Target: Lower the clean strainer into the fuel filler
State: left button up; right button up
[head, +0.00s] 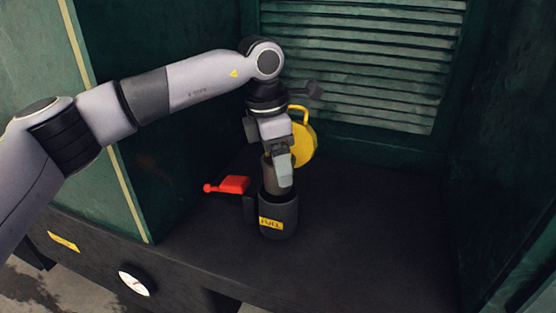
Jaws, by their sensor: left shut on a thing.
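The fuel filler (290,214) is a dark upright cylinder with a yellow "FUEL" label, standing on the dark deck. The strainer (270,175) is a brownish-grey cylinder directly above the filler, upright, its lower end at or inside the filler mouth; I cannot tell how deep. My left gripper (282,170) points down over the filler, shut on the strainer, and hides part of it. A yellow round cap (304,143) stands raised behind the gripper, partly hidden by it. My right gripper is not in view.
A red lever (234,184) sticks out to the left beside the filler. A louvred green panel (370,60) rises behind, and green walls stand left and right. The deck (370,220) right of the filler is clear.

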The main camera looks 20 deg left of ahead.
pick_arm(q)
jog(key=shift+f+b, duration=1.25)
jog(key=shift+f, duration=0.7)
dwell(0.6)
jog(key=shift+f, duration=0.2)
jog(key=o, duration=1.2)
jog(key=shift+f, duration=0.1)
jog(key=shift+c, duration=0.2)
jog(key=shift+s+f, duration=0.2)
jog(key=shift+c, duration=0.2)
jog(key=shift+d, duration=0.1)
jog(key=shift+o, duration=0.3)
jog(key=shift+w+r+p, duration=0.2)
jog(key=shift+r+p, duration=1.85)
jog(key=shift+r, duration=1.3)
jog(key=shift+s+f, duration=0.1)
jog(key=shift+f, duration=0.05)
